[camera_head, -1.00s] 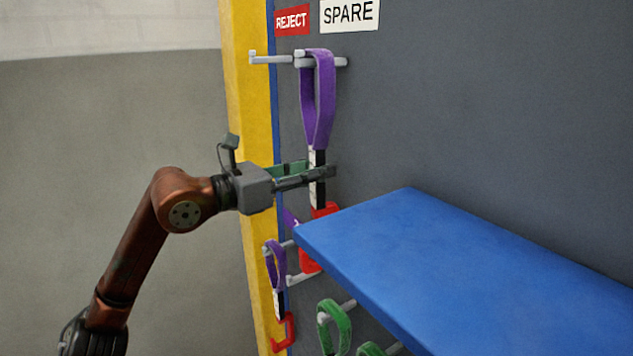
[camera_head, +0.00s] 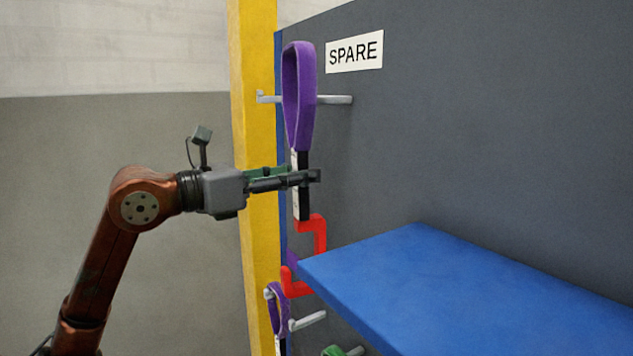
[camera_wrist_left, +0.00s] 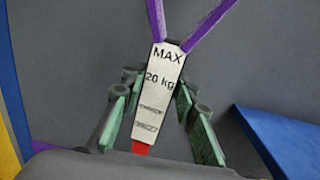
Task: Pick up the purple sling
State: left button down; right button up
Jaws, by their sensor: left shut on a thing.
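The purple sling (camera_head: 307,105) hangs upright in my left gripper (camera_head: 305,177). It has a purple loop on top, a white-and-black label section and a red hook (camera_head: 320,232) below. My left gripper is shut on the label section. In the left wrist view the label (camera_wrist_left: 158,90) reads "MAX 20 kg" and sits between the green finger pads (camera_wrist_left: 160,108). The loop's top stands well above the grey peg (camera_head: 337,99); I cannot tell whether the peg still passes through the loop. My right gripper is not in view.
A blue shelf (camera_head: 470,290) juts out at the lower right, close to the red hook. A smaller purple sling (camera_head: 284,310) hangs below, near another peg (camera_head: 308,321). A yellow post (camera_head: 252,150) and a grey panel with a "SPARE" sign (camera_head: 354,51) stand behind.

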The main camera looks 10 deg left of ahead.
pick_arm(q)
jog(key=b+v, duration=0.3)
jog(key=v, duration=1.2)
jog(key=shift+r+b, duration=0.15)
jog(key=shift+b, duration=0.2)
jog(key=shift+s, duration=0.15)
